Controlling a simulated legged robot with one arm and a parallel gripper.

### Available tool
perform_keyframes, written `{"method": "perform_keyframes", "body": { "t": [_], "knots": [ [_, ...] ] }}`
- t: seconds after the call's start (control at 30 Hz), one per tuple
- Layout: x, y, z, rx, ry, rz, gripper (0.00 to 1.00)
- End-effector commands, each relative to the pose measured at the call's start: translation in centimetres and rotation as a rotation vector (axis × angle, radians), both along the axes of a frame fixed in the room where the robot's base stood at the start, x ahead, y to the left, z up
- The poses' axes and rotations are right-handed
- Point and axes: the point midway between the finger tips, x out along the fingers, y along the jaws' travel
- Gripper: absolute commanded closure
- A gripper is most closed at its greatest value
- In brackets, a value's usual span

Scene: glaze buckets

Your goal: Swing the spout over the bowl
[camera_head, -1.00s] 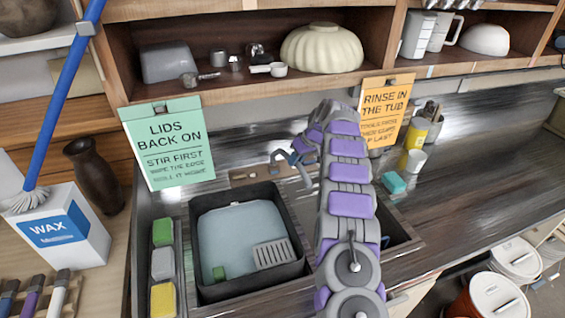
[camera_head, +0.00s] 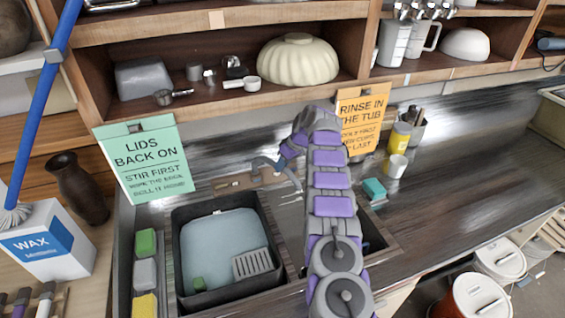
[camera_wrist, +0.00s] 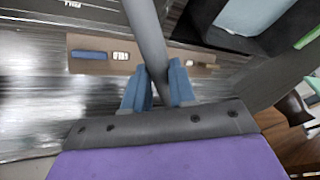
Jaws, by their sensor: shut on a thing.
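The spout is a grey tube; in the wrist view the spout (camera_wrist: 148,35) runs down between the blue fingers of my gripper (camera_wrist: 158,85). My gripper is shut around it. In the head view the grey-blue spout (camera_head: 292,180) and my gripper (camera_head: 278,163) show small behind the sink, left of my arm. A brown tap plate (camera_head: 232,184) lies beneath them. The left sink bowl holds a dark tub (camera_head: 180,262) of pale water with a grey grating. The right sink bowl (camera_head: 374,234) is mostly hidden by my arm.
Coloured sponges (camera_head: 145,272) line the sink's left side. A teal sponge (camera_head: 374,188) and a white cup (camera_head: 396,166) stand right of my arm. The counter farther right is clear.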

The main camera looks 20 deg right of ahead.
Motion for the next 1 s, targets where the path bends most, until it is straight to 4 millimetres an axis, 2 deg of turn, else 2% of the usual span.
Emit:
{"method": "perform_keyframes", "body": {
  "t": [0.93, 0.97, 1.0],
  "knots": [
    [0.4, -0.34, 0.07, 0.001, -0.005, 0.029, 1.0],
    [0.4, -0.33, 0.08, 0.0, -0.006, 0.03, 0.73],
    [0.4, -0.34, 0.09, 0.0, -0.006, 0.03, 0.69]
  ]
}}
